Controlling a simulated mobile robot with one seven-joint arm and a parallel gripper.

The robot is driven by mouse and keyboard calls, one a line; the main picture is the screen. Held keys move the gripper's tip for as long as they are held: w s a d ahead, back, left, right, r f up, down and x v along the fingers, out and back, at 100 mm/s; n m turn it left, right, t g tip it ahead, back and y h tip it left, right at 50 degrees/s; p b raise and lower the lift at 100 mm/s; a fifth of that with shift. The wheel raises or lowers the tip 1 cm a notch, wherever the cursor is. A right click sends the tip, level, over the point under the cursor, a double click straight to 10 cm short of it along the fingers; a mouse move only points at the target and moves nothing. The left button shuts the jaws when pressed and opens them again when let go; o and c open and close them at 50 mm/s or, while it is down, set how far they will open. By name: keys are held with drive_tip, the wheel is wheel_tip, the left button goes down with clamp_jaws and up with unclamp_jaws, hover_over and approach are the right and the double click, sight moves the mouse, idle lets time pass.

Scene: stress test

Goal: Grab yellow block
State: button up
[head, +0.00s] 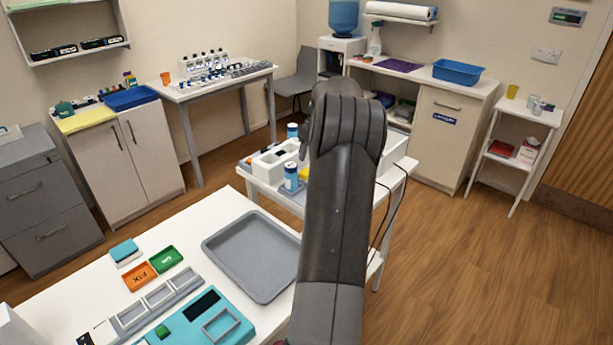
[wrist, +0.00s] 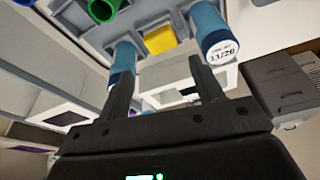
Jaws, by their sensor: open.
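The yellow block (wrist: 160,39) sits in a grey tray in the wrist view, between two blue cylinders. One blue cylinder (wrist: 122,62) is on the left, and the other, with a white dated label (wrist: 213,36), is on the right. My gripper (wrist: 161,67) is open and empty, its two fingers pointing toward the block, apart from it. In the head view, a small yellow patch (head: 304,172) shows beside the blue can (head: 291,178), next to my arm. My arm hides the gripper there and much of the small white table.
A green cylinder (wrist: 103,9) stands near the block in the wrist view. A white holder (head: 272,164) is on the small table. A nearer white table holds an empty grey tray (head: 252,256) and a teal device (head: 205,318). Open wooden floor (head: 455,270) lies to the right.

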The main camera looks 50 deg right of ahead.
drive_tip(key=x, duration=0.9)
drive_tip(key=shift+a, duration=0.1)
drive_tip(key=c, duration=0.7)
drive_tip(key=shift+r, duration=0.1)
drive_tip(key=shift+c, duration=0.2)
